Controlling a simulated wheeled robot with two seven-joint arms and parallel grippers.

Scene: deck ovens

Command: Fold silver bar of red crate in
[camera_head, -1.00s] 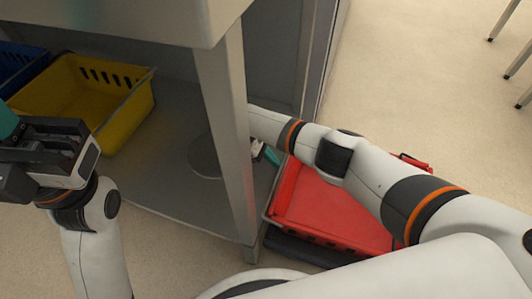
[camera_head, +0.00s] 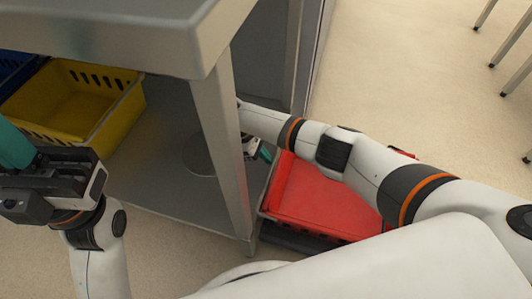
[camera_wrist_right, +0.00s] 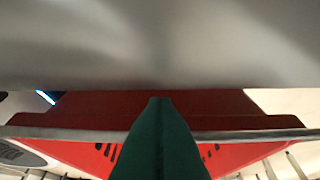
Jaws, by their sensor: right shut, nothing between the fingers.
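The red crate (camera_head: 325,205) sits low beside the steel table, partly hidden under my right arm. Its silver bar (camera_head: 268,190) shows as a thin grey strip along the crate's left edge. In the right wrist view the silver bar (camera_wrist_right: 60,133) runs across the crate's red wall (camera_wrist_right: 255,152). My right gripper (camera_head: 264,153) is near the crate's far left corner, mostly hidden by the arm. In the wrist view its green fingers (camera_wrist_right: 160,105) are shut and empty, overlapping the bar; contact is unclear. My left gripper (camera_head: 15,150) is at the far left, its fingertips not clear.
A steel table leg (camera_head: 222,155) stands just left of the red crate. A yellow crate (camera_head: 120,120) and a blue crate (camera_head: 18,70) stand on the lower shelf (camera_head: 175,185). Open floor (camera_head: 410,80) lies behind and right, with metal legs (camera_head: 510,45) at the upper right.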

